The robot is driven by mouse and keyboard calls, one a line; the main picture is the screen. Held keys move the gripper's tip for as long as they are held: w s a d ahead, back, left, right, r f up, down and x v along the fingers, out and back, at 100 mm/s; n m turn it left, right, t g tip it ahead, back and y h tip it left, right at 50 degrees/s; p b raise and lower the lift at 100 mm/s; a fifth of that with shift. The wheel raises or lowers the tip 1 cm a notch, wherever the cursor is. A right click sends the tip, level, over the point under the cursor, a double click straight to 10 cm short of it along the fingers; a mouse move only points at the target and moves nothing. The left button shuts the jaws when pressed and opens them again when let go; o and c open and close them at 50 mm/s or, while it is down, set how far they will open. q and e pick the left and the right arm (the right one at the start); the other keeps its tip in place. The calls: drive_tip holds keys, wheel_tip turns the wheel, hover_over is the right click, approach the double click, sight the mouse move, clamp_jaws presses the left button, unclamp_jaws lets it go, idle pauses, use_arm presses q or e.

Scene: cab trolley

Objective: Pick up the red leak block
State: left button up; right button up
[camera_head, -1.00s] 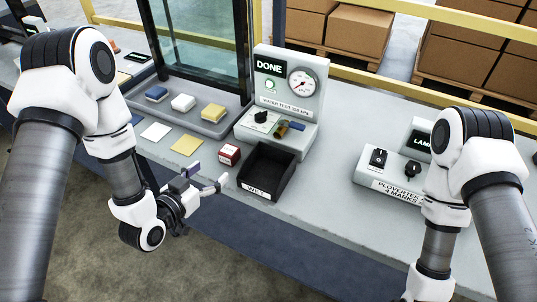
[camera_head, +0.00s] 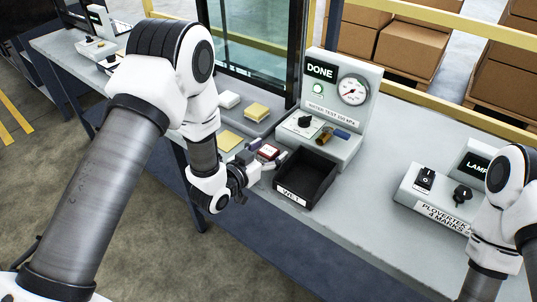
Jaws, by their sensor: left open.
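Whether the fingers touch the block cannot be told. My right arm comes in at the right edge, and its gripper is out of the picture.
The water test unit (camera_head: 345,95) with a gauge and DONE display stands behind the black tray. Yellow (camera_head: 257,112) and white (camera_head: 229,99) blocks lie further left. A Plovertek lamp box (camera_head: 432,200) stands at right. Bench between is clear.

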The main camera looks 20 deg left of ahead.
use_arm(q)
drive_tip(key=c, duration=1.3)
drive_tip(key=shift+o, duration=0.2)
drive_tip(key=shift+r, duration=0.15)
